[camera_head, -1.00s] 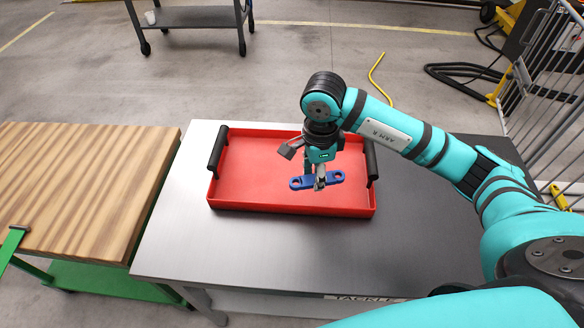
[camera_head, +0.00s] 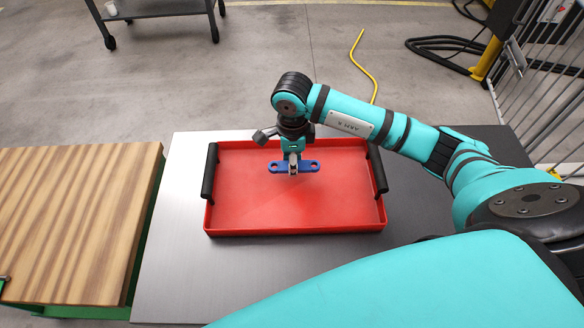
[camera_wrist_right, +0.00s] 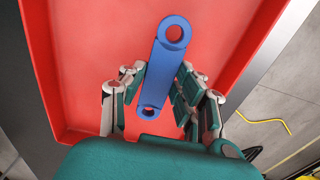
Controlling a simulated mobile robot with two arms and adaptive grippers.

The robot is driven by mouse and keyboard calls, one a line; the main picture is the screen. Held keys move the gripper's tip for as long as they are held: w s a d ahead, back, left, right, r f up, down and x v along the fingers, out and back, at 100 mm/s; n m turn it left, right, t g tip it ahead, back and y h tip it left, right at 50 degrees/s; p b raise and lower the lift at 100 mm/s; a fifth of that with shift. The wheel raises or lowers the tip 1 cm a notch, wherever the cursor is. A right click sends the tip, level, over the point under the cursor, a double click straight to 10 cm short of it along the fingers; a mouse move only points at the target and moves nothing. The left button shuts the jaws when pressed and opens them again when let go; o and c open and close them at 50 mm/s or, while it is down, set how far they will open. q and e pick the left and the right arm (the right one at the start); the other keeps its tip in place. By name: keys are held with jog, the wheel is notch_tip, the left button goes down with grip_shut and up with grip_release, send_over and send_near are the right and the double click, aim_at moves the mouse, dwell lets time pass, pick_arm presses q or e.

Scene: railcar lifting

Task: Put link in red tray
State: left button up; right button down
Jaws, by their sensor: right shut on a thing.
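The blue link (camera_head: 306,166) is a flat bar with a round eye at each end. My right gripper (camera_head: 293,168) is shut on its middle and holds it over the far half of the red tray (camera_head: 300,215). In the right wrist view the link (camera_wrist_right: 167,60) lies between the two fingers of the gripper (camera_wrist_right: 163,88), with red tray floor (camera_wrist_right: 85,50) behind it. I cannot tell how far the link is above the tray floor. The tray is otherwise empty. My left gripper is not in view.
The tray has black handles (camera_head: 209,170) at its left and right and stands on a grey metal table (camera_head: 170,260). A wooden-topped bench (camera_head: 70,220) is at the left. A metal fence (camera_head: 545,80) and a yellow hose (camera_head: 362,60) are beyond the table.

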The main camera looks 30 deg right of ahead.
jog(key=shift+f, duration=0.35)
jog(key=shift+w+f+p, duration=0.15)
jog(key=shift+f+p, duration=0.15)
jog(key=shift+f, duration=1.5)
jog(key=c, duration=1.2)
grip_release()
jog(key=shift+c, duration=0.2)
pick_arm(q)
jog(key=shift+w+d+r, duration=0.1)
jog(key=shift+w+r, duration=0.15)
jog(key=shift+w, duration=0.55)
pick_arm(e)
jog(key=shift+o, duration=1.4)
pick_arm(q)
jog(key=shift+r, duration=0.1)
pick_arm(e)
jog(key=shift+r, duration=0.4)
pick_arm(q)
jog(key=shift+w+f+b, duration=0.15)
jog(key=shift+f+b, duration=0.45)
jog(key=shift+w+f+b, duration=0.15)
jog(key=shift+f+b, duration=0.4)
jog(key=shift+b, duration=0.05)
pick_arm(e)
notch_tip(320, 180, up, 12)
jog(key=shift+f, duration=0.2)
